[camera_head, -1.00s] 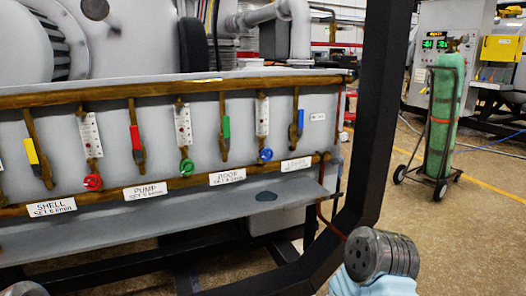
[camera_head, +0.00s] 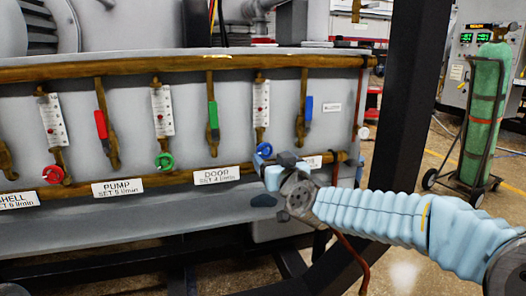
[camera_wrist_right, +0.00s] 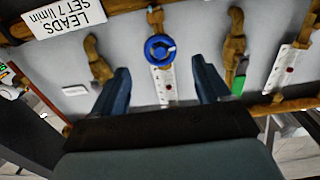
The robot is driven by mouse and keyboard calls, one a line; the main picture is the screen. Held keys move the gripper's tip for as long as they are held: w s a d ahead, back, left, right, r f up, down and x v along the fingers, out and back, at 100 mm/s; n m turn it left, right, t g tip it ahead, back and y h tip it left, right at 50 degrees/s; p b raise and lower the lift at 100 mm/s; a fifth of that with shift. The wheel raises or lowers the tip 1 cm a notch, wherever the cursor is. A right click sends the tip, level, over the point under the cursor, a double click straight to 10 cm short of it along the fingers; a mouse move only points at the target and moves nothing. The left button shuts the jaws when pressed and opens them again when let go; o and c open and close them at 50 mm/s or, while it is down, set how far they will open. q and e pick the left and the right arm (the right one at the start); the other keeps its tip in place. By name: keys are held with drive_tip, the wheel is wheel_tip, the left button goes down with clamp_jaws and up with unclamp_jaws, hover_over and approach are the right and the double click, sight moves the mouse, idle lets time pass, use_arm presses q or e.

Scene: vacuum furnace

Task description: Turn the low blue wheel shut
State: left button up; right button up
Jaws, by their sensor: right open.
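The low blue wheel (camera_head: 264,150) sits at the bottom of the rightmost white flow gauge (camera_head: 261,109), just above the lower brown pipe. My right gripper (camera_head: 276,165) is just below and right of it in the head view, partly covering the LEADS label (camera_head: 313,161). In the right wrist view, which looks upside down, the blue wheel (camera_wrist_right: 159,48) shows ahead between the two spread dark fingers of my right gripper (camera_wrist_right: 160,78). The fingers are open and empty; the wheel appears beyond their tips. My left gripper is not in view.
A green wheel (camera_head: 164,160) and a red wheel (camera_head: 54,174) sit further left along the panel. A blue-handled valve (camera_head: 308,108) hangs right of the wheel, a green-handled one (camera_head: 213,114) left. A dark frame post (camera_head: 402,90) stands right of the panel.

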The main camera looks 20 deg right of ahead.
sight(265, 151)
drive_tip(key=w, duration=0.8)
drive_tip(key=shift+w+a+f, duration=0.1)
drive_tip(key=shift+w+a, duration=0.1)
drive_tip(key=shift+w, duration=0.05)
drive_tip(key=c, duration=1)
